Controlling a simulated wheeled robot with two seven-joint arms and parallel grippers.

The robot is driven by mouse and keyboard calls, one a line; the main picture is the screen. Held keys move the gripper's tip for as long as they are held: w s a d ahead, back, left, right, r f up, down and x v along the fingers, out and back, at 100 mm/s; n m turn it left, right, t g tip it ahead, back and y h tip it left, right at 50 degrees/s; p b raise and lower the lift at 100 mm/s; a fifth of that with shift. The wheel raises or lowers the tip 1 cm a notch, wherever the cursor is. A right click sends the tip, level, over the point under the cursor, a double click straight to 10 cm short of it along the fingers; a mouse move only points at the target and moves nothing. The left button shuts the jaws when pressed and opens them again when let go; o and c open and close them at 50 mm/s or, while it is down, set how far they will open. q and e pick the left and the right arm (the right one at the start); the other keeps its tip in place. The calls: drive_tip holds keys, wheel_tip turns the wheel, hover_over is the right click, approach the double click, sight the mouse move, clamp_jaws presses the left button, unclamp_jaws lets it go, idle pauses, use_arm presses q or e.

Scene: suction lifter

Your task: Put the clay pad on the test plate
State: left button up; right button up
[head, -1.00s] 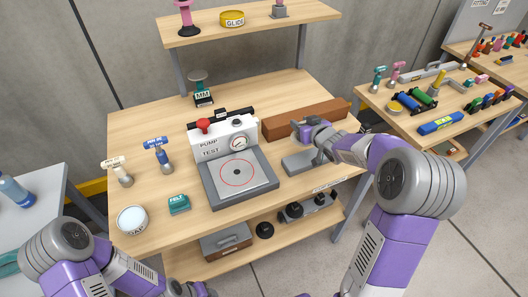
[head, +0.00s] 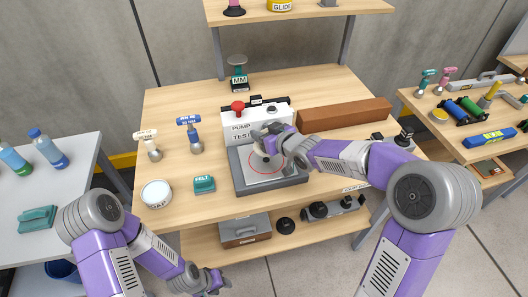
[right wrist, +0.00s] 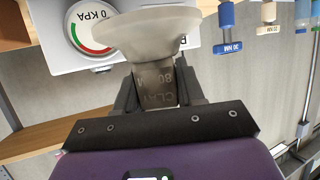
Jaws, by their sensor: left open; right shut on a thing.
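The clay pad (right wrist: 155,84) shows in the right wrist view as a grey body lettered CLAY with a wide pale cup. My right gripper (head: 268,138) is shut on its body, the cup beyond the fingertips. In the head view the gripper is over the far part of the test plate (head: 252,178), a light square with a red circle in a dark grey frame. The gripper hides part of the plate, and I cannot tell the gap between cup and plate. My left gripper (head: 214,281) is open and empty, low at the bench's front.
The pump box (head: 240,125) with red knob and gauge stands behind the plate. A brown block (head: 345,115) lies right of it. The felt box (head: 204,184), round SAP tin (head: 156,194) and blue-headed tool (head: 190,130) stand left. The bench's left back is clear.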

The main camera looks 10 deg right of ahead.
wheel_tip(320, 180, down, 6)
drive_tip(key=shift+f+b, duration=0.1)
drive_tip(key=shift+b, duration=0.7)
drive_tip(key=shift+f, duration=0.1)
drive_tip(key=o, duration=1.1)
drive_tip(key=shift+c, duration=0.2)
